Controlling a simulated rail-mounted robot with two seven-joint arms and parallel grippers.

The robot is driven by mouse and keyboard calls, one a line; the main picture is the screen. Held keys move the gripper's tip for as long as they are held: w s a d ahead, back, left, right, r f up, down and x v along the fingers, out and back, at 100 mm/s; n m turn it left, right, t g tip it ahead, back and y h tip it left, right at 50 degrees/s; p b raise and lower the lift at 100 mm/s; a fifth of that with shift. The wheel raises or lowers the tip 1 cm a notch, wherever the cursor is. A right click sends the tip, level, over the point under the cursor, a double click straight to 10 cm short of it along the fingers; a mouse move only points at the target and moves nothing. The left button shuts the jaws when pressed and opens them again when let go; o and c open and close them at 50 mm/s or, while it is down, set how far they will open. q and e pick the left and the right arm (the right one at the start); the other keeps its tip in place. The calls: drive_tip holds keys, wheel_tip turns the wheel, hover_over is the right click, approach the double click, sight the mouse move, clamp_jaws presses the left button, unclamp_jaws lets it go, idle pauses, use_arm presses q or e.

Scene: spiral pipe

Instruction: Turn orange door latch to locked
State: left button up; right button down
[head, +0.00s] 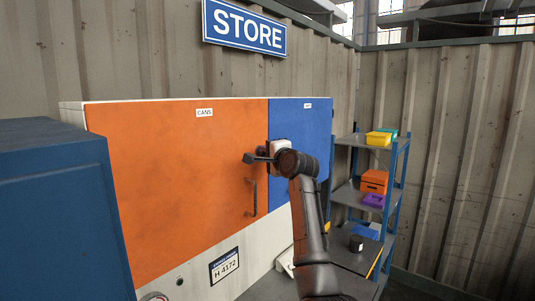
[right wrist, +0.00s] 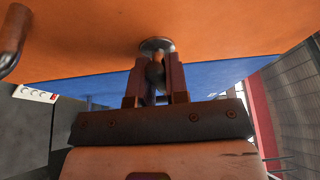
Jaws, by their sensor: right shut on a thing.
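The orange door (head: 185,190), labelled CANS, is closed in the white cabinet and fills the top of the right wrist view. Its latch (right wrist: 157,45) shows there as a round metal base with a short stem standing out from the orange face. My right gripper (right wrist: 155,78) is shut on the latch, one finger on each side of the stem. In the head view, my right gripper and wrist cover most of the latch near the door's right edge, so I cannot tell its turn angle. My left gripper is not in view.
A blue door (head: 310,130) adjoins the orange door on the right. A dark handle (head: 253,197) stands out below the latch. A blue cabinet (head: 60,210) is at the near left. A shelf rack (head: 352,142) with coloured bins stands right of the cabinet.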

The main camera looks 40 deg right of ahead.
drive_tip(key=n+t, duration=0.1)
drive_tip(key=n, duration=0.2)
drive_tip(key=shift+f+n+b, duration=0.15)
drive_tip(key=shift+n+b, duration=0.25)
drive_tip(key=n+t, duration=0.1)
drive_tip(key=n, duration=0.1)
drive_tip(key=n+t+y, duration=0.1)
drive_tip(key=n, duration=0.2)
drive_tip(key=shift+d+y+b, duration=0.1)
drive_tip(key=shift+y+b, duration=0.2)
drive_tip(key=shift+b, duration=0.05)
drive_tip(key=n+y, duration=0.1)
drive_tip(key=n, duration=0.2)
drive_tip(key=n+t+y+b, duration=0.1)
drive_tip(key=n, duration=0.2)
drive_tip(key=shift+y, duration=0.4)
drive_tip(key=n+y, duration=0.2)
drive_tip(key=n, duration=0.2)
drive_tip(key=shift+n, duration=0.3)
drive_tip(key=shift+n+y, duration=0.7)
drive_tip(key=shift+n, duration=0.7)
drive_tip(key=c, duration=1.1)
unclamp_jaws()
